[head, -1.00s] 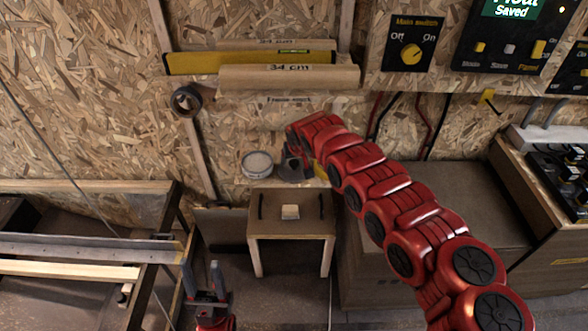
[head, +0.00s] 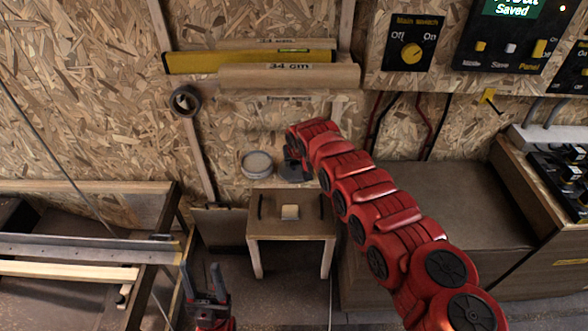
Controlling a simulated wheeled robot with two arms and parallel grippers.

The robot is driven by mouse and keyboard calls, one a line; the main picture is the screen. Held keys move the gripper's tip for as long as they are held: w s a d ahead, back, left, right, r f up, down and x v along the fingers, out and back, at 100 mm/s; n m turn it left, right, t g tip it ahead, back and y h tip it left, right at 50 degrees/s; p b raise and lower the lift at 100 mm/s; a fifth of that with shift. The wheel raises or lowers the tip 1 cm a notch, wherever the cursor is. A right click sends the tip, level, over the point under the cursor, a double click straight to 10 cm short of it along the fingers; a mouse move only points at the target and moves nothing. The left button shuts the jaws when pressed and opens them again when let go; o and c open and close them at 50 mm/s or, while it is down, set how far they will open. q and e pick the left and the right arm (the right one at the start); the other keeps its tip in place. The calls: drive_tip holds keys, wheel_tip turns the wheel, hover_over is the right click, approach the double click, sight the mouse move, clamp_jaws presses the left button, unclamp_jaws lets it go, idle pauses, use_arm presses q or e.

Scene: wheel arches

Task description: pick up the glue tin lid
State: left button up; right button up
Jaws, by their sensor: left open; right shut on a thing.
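The glue tin lid (head: 257,165) appears in the head view as a small round grey disc with a raised pale rim, in front of the chipboard wall and above the small brown table. My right gripper (head: 279,165) is at its right edge and looks shut on it; the dark fingers are small, and the exact contact is hard to make out. My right arm comes from the lower right and hides what is behind the gripper. My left gripper (head: 201,272) is low at the left, fingers up, open and empty, well apart from the lid.
A metal-railed bench (head: 95,246) is at the left. A brown cabinet (head: 470,210) stands right, partly behind my arm. A tape roll (head: 186,100) and 34 cm boards (head: 290,76) are on the wall.

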clamp_jaws()
drive_tip(key=shift+r, duration=0.1)
